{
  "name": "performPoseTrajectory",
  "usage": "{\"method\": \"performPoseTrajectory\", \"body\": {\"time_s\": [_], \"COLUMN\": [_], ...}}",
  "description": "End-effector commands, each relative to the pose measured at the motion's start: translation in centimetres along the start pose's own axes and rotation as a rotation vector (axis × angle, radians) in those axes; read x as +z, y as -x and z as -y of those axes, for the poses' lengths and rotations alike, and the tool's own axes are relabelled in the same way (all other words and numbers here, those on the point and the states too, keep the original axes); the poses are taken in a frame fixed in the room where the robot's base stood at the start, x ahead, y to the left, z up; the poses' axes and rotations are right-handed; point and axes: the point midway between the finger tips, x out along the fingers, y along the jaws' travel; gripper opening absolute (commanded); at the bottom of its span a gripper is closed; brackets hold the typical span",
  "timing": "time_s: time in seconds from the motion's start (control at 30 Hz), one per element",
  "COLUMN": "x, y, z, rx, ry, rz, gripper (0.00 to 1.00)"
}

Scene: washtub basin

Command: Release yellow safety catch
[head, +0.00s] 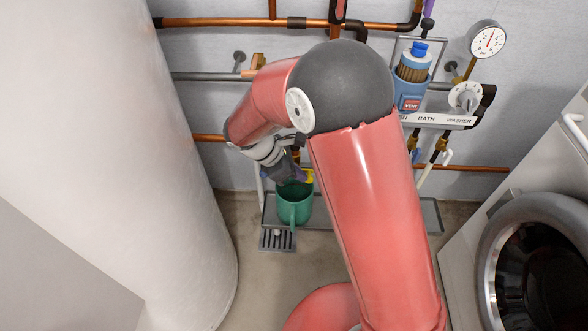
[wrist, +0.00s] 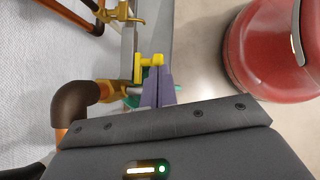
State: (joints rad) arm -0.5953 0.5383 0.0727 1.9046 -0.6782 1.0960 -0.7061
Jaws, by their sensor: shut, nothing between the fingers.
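A yellow fitting (wrist: 139,66), likely the safety catch, shows in the wrist view. It has a bar and a side arm ending in a rounded knob. Its yellow also shows in small part in the head view (head: 309,178), just above a green jug (head: 294,206). My gripper (wrist: 159,72) is shut and empty, its purple fingers together. The fingertips are right at the knob; I cannot tell whether they touch it. In the head view my gripper (head: 299,174) is low by the wall, above the jug, partly hidden by my arm.
Copper pipes (head: 235,22) run along the wall, with a dark elbow (wrist: 75,103) close to my gripper. A blue filter (head: 410,90), a gauge (head: 487,38) and a washing machine (head: 540,240) stand to the right. A white cylinder (head: 100,130) fills the left.

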Motion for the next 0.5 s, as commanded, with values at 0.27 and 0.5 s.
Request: {"method": "performPoseTrajectory", "body": {"time_s": [0.27,0.5], "x": [0.2,2.3], "y": [-0.1,-1.5], "z": [0.1,0.7], "rx": [0.000,-0.001], "ry": [-0.001,-0.001], "rz": [0.001,0.001], "gripper": [0.00,0.00]}}
